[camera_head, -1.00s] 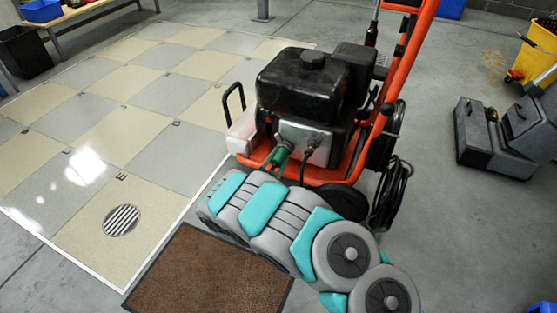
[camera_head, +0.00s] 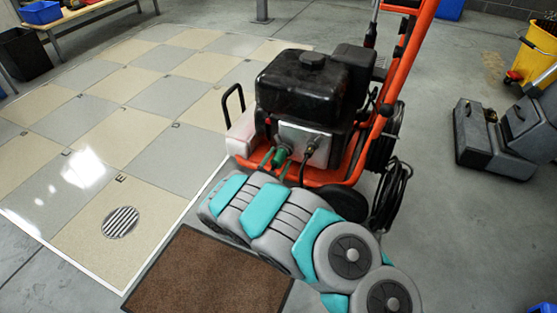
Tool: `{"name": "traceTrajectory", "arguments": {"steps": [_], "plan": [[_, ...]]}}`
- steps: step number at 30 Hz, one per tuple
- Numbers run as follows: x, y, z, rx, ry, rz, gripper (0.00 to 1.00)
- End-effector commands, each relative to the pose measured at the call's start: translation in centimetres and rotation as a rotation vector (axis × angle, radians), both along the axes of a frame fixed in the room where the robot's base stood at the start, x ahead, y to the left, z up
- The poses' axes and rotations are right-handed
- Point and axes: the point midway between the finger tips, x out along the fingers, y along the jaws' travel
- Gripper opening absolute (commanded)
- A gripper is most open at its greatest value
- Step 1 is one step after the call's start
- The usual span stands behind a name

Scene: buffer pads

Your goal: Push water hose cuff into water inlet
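The pressure washer has an orange frame (camera_head: 398,62) and a black engine body (camera_head: 305,82). The green water hose cuff (camera_head: 280,157) sits at the pale pump block low on its front. The inlet itself is hidden at the cuff's far end, so I cannot tell how deep the cuff sits. My gripper (camera_head: 276,162) shows only as two thin green fingers, one on each side of the cuff. They stand apart, with small gaps to it. The rest of my gripper is hidden behind my grey and teal arm.
A black cable (camera_head: 307,158) runs down beside the cuff, and a coiled black hose (camera_head: 389,195) hangs at the washer's right. A brown mat (camera_head: 205,275) lies in front. The tiled floor at left is clear.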

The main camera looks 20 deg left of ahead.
Motion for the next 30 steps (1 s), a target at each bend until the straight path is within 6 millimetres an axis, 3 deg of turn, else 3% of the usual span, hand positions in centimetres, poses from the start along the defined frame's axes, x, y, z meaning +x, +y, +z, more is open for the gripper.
{"name": "traceTrajectory", "arguments": {"steps": [3,12,24,30], "plan": [[0.0,0.0,0.0,0.000,0.000,0.000,0.88],[-0.4,0.1,0.0,0.000,0.000,0.001,0.88],[-6.3,0.6,0.1,-0.002,0.001,0.002,0.88],[-7.7,0.6,0.0,-0.001,0.001,0.000,0.88]]}}
